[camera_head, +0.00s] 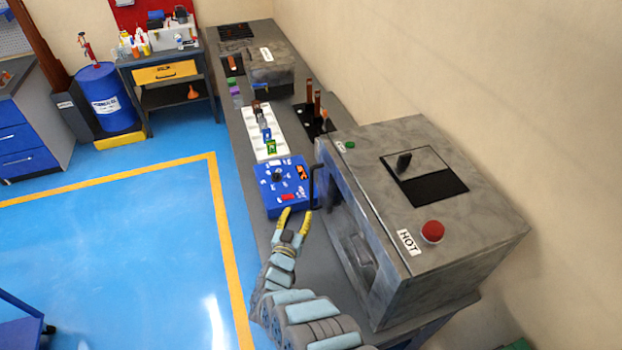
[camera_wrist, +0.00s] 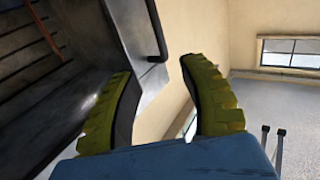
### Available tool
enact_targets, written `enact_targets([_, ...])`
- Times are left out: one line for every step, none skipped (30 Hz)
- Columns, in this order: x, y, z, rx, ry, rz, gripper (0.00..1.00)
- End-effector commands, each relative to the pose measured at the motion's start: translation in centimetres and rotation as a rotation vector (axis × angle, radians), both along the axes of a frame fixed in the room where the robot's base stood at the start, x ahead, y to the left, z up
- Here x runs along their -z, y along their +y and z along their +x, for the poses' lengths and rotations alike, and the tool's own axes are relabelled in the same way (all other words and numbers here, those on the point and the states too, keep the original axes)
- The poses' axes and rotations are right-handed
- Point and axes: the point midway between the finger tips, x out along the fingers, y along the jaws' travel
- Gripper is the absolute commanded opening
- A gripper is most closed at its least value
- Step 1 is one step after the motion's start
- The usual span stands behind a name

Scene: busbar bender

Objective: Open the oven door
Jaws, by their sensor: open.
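The oven (camera_head: 452,232) is a grey box with a HOT label, at the right of the head view. Its door (camera_head: 338,192) is on the left-facing side; I cannot tell whether it is fully closed or slightly ajar. The dark bar handle (camera_head: 316,187) stands at the door's far end. My gripper (camera_head: 293,219) is open and empty, its yellow fingertips just short of the handle. In the wrist view the handle (camera_wrist: 155,30) lies beyond the gap between the fingers, apart from them. Slatted shapes show at the upper left of that view.
A blue control box (camera_head: 283,187) sits on the bench just beyond my gripper. A white strip (camera_head: 262,130) with coloured parts lies behind it. On top of the oven are a red button (camera_head: 432,232) and a dark switch.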

Motion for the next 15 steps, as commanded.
enact_targets([0.1,-0.2,0.5,0.002,0.000,0.001,0.43])
enact_targets([0.0,-0.3,0.7,0.002,-0.001,0.001,0.43])
enact_targets([-0.1,-0.4,1.1,0.002,-0.004,0.000,0.43])
enact_targets([-0.1,-0.5,1.4,0.002,-0.005,-0.001,0.43])
enact_targets([0.0,-0.5,1.6,0.002,-0.004,0.000,0.43])
enact_targets([0.0,-0.5,1.9,0.003,-0.003,0.001,0.43])
enact_targets([0.0,-0.6,2.1,0.002,-0.002,0.001,0.43])
enact_targets([0.0,-0.6,2.4,0.002,-0.003,0.002,0.43])
enact_targets([-0.1,-0.7,2.7,0.001,-0.004,0.002,0.43])
enact_targets([-0.1,-0.7,3.0,0.002,-0.005,0.002,0.43])
enact_targets([-0.1,-0.8,3.2,0.002,-0.005,0.001,0.43])
enact_targets([-0.1,-1.0,3.4,0.003,-0.005,0.001,0.43])
enact_targets([-0.1,-1.0,3.6,0.002,-0.005,0.000,0.43])
enact_targets([-0.1,-1.1,3.8,0.001,-0.005,-0.001,0.43])
enact_targets([-0.1,-1.1,4.1,0.000,-0.005,-0.001,0.43])
